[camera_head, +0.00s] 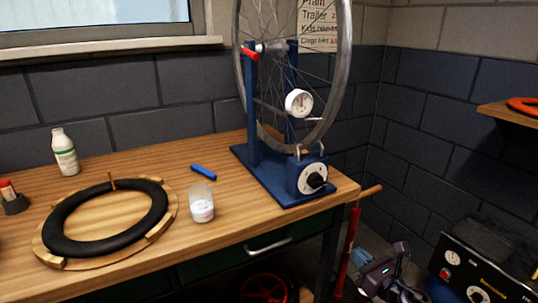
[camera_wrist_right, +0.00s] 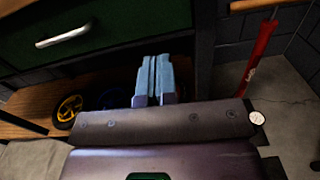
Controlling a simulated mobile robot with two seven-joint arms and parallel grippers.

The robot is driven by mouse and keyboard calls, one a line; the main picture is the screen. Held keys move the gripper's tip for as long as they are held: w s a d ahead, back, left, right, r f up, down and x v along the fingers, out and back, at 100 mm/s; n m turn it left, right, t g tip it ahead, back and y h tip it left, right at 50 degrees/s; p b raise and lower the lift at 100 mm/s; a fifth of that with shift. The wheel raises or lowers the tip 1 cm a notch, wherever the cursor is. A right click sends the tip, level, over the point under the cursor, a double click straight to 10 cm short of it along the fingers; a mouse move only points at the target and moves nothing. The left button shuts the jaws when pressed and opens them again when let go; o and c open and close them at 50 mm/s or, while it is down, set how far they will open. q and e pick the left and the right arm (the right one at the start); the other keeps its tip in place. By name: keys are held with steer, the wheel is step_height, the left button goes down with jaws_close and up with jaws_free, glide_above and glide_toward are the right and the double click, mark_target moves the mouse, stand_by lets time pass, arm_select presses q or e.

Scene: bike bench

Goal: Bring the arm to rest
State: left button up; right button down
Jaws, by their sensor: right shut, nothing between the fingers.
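My right gripper (camera_head: 361,258) is low at the right in the head view, below bench height and beside the bench's right end. In the right wrist view its two pale blue fingers (camera_wrist_right: 152,78) lie together with nothing between them. The fingers point toward the shelf space under the bench drawer (camera_wrist_right: 95,30). They look apart from the bench. My left gripper does not show.
The wooden bench (camera_head: 115,180) holds a tyre (camera_head: 70,245) on a wooden ring, a white bottle (camera_head: 65,152), a cup (camera_head: 201,203) and a blue truing stand (camera_head: 253,160) with a wheel. A red pump (camera_head: 348,245) stands near my gripper; a black machine (camera_head: 480,265) is right.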

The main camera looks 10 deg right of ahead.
arm_select(q)
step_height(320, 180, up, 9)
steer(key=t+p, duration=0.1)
steer(key=p, duration=0.9)
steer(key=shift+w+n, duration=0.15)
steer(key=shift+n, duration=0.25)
arm_select(e)
steer(key=s+a+f+n+g+h, duration=0.1)
steer(key=s+n+g+h, duration=0.2)
steer(key=s+n, duration=1.4)
steer(key=s+a+f+n+g+h, duration=0.1)
steer(key=s+n+g+h, duration=0.2)
steer(key=s+n, duration=1.3)
steer(key=s, duration=0.5)
steer(key=shift+s+a+n, duration=0.15)
steer(key=shift+a+n, duration=0.15)
steer(key=shift+n, duration=0.1)
